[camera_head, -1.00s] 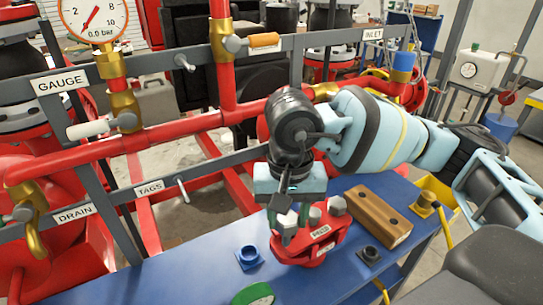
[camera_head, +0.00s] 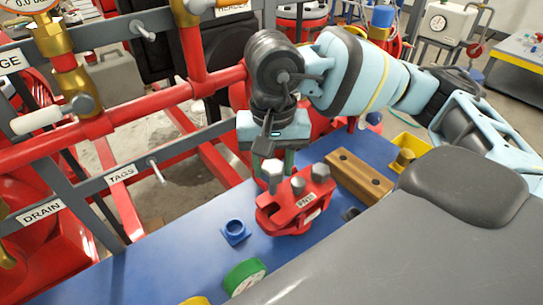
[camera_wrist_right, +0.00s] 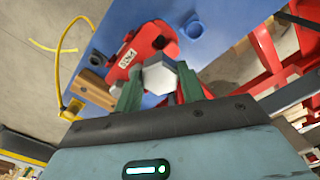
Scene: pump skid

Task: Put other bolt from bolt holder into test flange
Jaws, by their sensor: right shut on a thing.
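The red test flange (camera_head: 290,212) stands on the blue bench top. Two silver hex-headed bolts (camera_head: 320,172) stand in it. My right gripper (camera_head: 274,168) is shut on another silver hex-headed bolt (camera_head: 271,174) at the flange's left, back side. In the right wrist view, this bolt's head (camera_wrist_right: 160,74) sits between the green fingers, with the flange (camera_wrist_right: 135,58) behind it. Its shank is hidden, so I cannot tell whether it is in a hole. My left gripper is out of view.
A blue square socket (camera_head: 235,232) and a green tape roll (camera_head: 244,276) lie left of and in front of the flange. Red pipes (camera_head: 150,112) and a grey rail run behind the bench.

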